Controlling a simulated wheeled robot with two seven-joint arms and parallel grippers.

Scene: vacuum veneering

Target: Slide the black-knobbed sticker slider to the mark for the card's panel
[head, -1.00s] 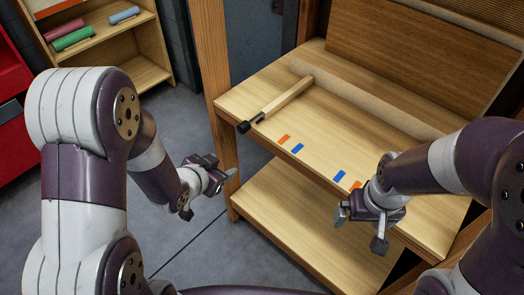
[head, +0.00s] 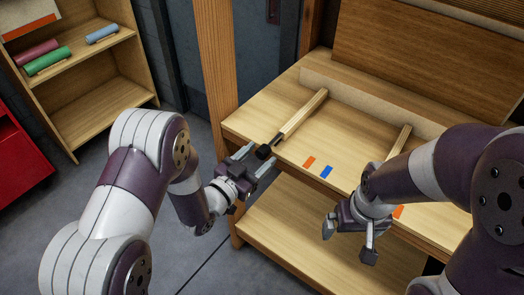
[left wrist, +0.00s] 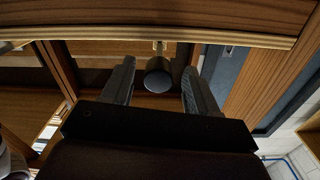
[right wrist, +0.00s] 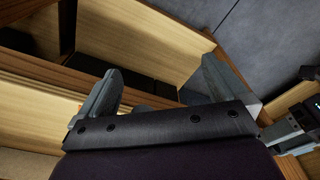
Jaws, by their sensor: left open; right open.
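The wooden slider bar (head: 303,112) lies on the bench top, with its black knob (head: 263,152) at the front left edge. My left gripper (head: 259,159) is open at the knob. In the left wrist view the round knob (left wrist: 158,75) sits between the open fingers, with a gap on both sides. An orange mark (head: 309,162) and a blue mark (head: 326,172) lie along the front edge, right of the knob. Another orange mark (head: 398,212) shows beside my right arm. My right gripper (head: 348,243) is open and empty in front of the bench's edge.
A second wooden bar (head: 400,140) is partly hidden behind my right arm. A lower shelf (head: 270,225) lies under the bench top (head: 340,130). A wooden post (head: 217,60) stands left. A rack (head: 98,110) with coloured rolls and a white, orange-striped board (head: 30,18) stands farther left.

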